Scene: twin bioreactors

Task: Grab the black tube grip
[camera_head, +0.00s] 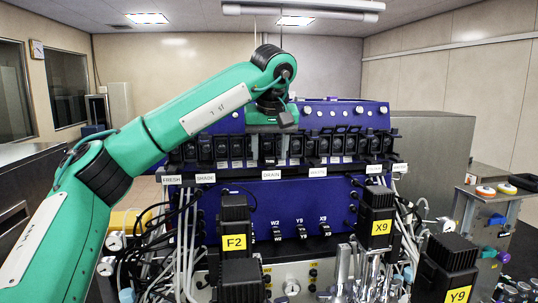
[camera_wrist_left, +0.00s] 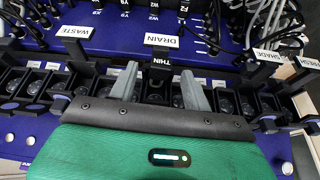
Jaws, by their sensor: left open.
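Several black tube grips stand in a row along the front ledge of the blue bioreactor housing, in the head view (camera_head: 237,147). In the left wrist view, a black grip (camera_wrist_left: 158,85) with a "THIN" label lies between my fingers, below the "DRAIN" label. My left gripper (camera_wrist_left: 160,72) is open, with its two grey fingers on either side of that grip and nothing clasped. Whether the fingers touch it, I cannot tell. In the head view my left gripper (camera_head: 272,127) is above the middle of the row. Its green palm hides part of the wrist view. My right gripper is not in view.
Neighbouring black grips stand close on both sides of the fingers. Black blocks labelled F2 (camera_head: 234,218), X9 (camera_head: 376,218) and Y9 (camera_head: 447,270) rise in front. Bundled tubes hang at the left and right. A side table (camera_head: 490,198) holds coloured rings at the right.

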